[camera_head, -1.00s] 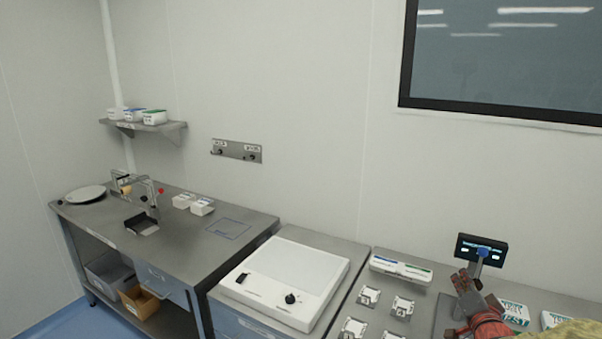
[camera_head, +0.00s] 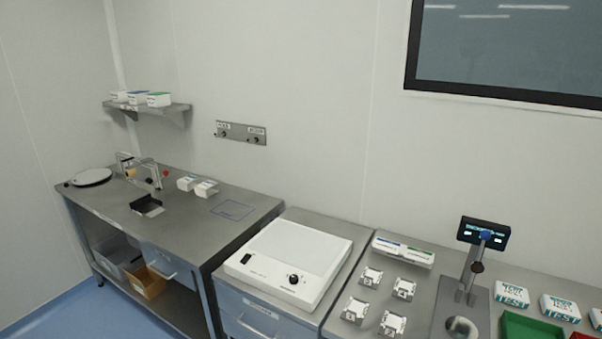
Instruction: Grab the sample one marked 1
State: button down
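No label reading 1 is legible, so I cannot tell which item is sample one. Two small white boxes stand on the left steel table, a left one (camera_head: 188,183) and a right one (camera_head: 206,188); their marks are too small to read. Several white boxes with green TEST lettering stand at the right, including a left one (camera_head: 511,294) and one beside it (camera_head: 560,307). Several small white fixtures, including one at the back left (camera_head: 371,276), sit on the middle counter. My gripper is not in view.
A white light-box-like unit (camera_head: 288,258) covers much of the middle bench. A display on a stand (camera_head: 483,233) rises at the right. A green tray (camera_head: 530,329) lies near the bottom edge. A wall shelf (camera_head: 150,108) holds several boxes. The left table's front right is clear.

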aim_at(356, 306)
jog(key=j+z, duration=0.5)
jog(key=k+j+z, duration=0.15)
jog(key=z, duration=0.35)
jog(key=j, duration=0.1)
